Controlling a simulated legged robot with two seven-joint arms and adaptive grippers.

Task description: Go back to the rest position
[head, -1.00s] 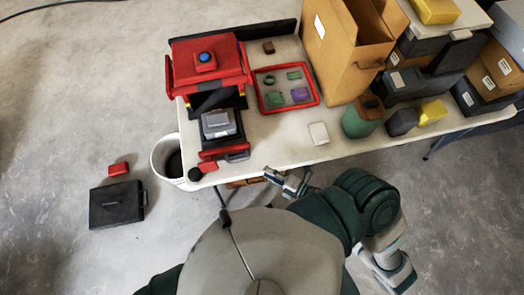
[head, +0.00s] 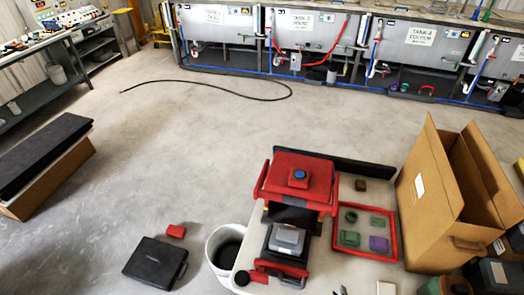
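Only a small grey tip of my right gripper (head: 340,291) shows, at the bottom edge of the head view. It is at the near side of the white table (head: 330,272), below the red tray (head: 393,240). The rest of it is cut off, so I cannot tell whether it is open or shut, or whether it holds anything. My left gripper is out of view.
A white bin (head: 218,245) and black case (head: 155,262) stand on the floor. Tanks (head: 310,42) line the back; mid-floor is mostly clear, with a cable (head: 215,85).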

